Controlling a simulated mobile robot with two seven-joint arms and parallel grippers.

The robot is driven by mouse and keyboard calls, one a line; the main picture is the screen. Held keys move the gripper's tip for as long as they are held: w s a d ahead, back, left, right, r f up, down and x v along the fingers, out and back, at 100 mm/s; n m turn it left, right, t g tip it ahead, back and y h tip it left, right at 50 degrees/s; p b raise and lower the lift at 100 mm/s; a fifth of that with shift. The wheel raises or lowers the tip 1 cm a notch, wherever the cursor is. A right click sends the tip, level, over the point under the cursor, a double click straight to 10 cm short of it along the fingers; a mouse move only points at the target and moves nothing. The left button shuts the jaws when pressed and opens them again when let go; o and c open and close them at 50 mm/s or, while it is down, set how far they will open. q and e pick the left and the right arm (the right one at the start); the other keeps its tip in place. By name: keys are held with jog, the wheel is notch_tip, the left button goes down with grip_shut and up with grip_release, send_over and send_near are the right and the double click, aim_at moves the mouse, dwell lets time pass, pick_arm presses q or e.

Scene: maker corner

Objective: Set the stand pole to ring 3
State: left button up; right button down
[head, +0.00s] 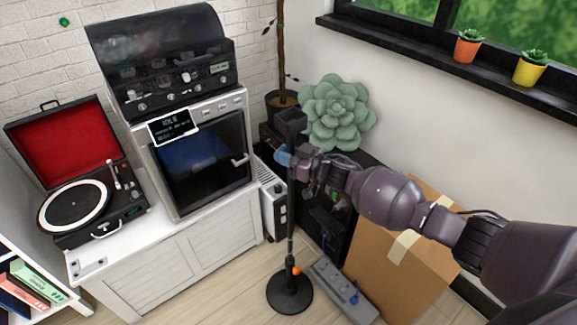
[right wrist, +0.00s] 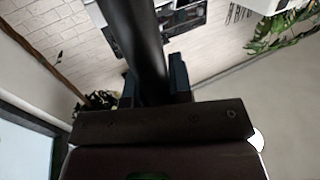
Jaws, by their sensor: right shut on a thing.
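The black stand has a thin upright pole (head: 290,225) on a round black base (head: 289,291) on the floor. A small orange part (head: 296,270) sits low on the pole, just above the base. A wider dark piece (head: 290,124) tops the pole. My right gripper (head: 287,157) is shut on the pole just below that top piece. In the right wrist view the dark pole (right wrist: 140,40) runs between the two fingers (right wrist: 152,88). No ring marks or numbers can be made out on the pole. My left gripper is not in view.
A grey pedal-like box (head: 343,290) lies right of the base, beside a cardboard box (head: 385,265). A black cabinet (head: 325,225) and a white heater (head: 271,200) stand close behind the pole. A white cabinet (head: 185,265) is at left. Floor left of the base is clear.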

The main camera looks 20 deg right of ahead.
aim_at(294, 139)
notch_tip(294, 139, up, 6)
jog(key=p, duration=0.3)
jog(key=shift+w, duration=0.1)
jog(key=shift+r, duration=0.15)
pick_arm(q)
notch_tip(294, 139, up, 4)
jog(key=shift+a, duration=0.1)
pick_arm(e)
jog(key=c, duration=1)
grip_release()
jog(key=shift+f, duration=0.2)
